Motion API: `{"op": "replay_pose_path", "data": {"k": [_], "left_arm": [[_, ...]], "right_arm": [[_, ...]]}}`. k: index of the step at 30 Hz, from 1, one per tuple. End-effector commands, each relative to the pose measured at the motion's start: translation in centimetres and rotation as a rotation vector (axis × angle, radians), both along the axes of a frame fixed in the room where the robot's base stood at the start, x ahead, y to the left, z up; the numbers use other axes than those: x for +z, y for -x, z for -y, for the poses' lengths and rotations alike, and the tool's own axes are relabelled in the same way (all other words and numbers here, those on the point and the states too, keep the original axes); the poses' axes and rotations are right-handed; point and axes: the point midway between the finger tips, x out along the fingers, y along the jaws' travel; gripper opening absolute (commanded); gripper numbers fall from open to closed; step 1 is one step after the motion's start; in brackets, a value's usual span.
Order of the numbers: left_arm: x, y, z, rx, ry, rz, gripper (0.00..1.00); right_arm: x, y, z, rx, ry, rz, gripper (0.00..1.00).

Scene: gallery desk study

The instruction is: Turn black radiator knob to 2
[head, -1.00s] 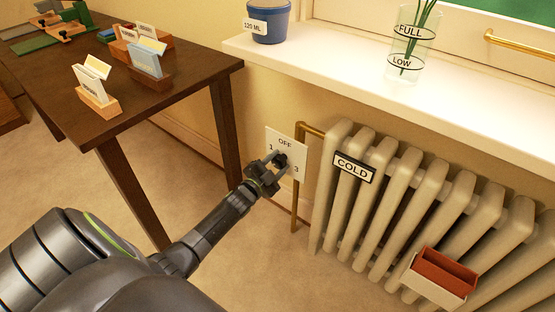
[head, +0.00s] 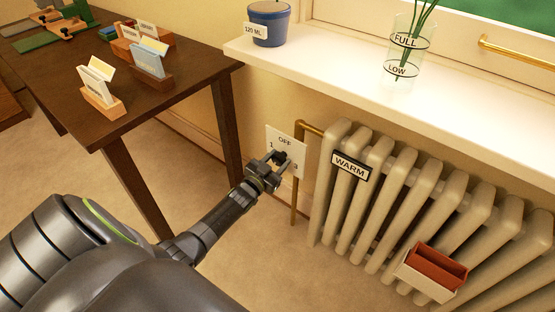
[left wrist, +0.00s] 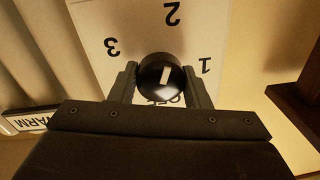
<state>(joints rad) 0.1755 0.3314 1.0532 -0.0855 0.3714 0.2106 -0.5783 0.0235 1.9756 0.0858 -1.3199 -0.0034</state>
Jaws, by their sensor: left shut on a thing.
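The black radiator knob (left wrist: 148,80) sits on a white dial plate (head: 287,142) beside the radiator (head: 362,203). The plate reads OFF, 1, 2 and 3, and appears upside down in the left wrist view (left wrist: 112,22). The knob's short white mark lies nearly along the line between OFF and 2, slightly tilted; I cannot tell which end points. My left gripper (left wrist: 162,84) is shut on the knob, one finger at each side. In the head view the gripper (head: 272,166) partly covers the knob and the 2. My right gripper is not in view.
A sign reading WARM (head: 351,166) hangs on the radiator. A red-and-cream box (head: 432,272) is on its front. A brass pipe (head: 294,205) runs beside the plate. A dark table (head: 70,105) stands left; a blue pot (head: 268,24) and glass vase (head: 402,60) stand on the sill.

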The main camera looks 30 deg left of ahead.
Motion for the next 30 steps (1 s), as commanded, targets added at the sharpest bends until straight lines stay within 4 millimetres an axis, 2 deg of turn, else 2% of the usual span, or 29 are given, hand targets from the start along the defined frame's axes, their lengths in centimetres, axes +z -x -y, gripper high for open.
{"op": "replay_pose_path", "data": {"k": [13, 14, 18, 26, 30], "left_arm": [[-0.04, 0.02, -0.14, 0.001, 0.009, -0.003, 0.20], [-0.04, 0.02, -0.14, 0.001, 0.009, -0.003, 0.46], [-0.04, 0.02, -0.11, 0.001, 0.009, -0.002, 0.64], [-0.03, 0.04, -0.05, 0.000, 0.009, -0.002, 0.64], [-0.01, 0.75, -0.07, 0.000, 0.009, -0.002, 0.64]], "right_arm": [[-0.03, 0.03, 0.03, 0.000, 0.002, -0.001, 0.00], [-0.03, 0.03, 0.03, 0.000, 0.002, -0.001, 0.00], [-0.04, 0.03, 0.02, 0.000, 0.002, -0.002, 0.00], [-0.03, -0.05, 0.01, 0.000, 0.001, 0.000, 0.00], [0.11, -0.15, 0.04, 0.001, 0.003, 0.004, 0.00]]}}
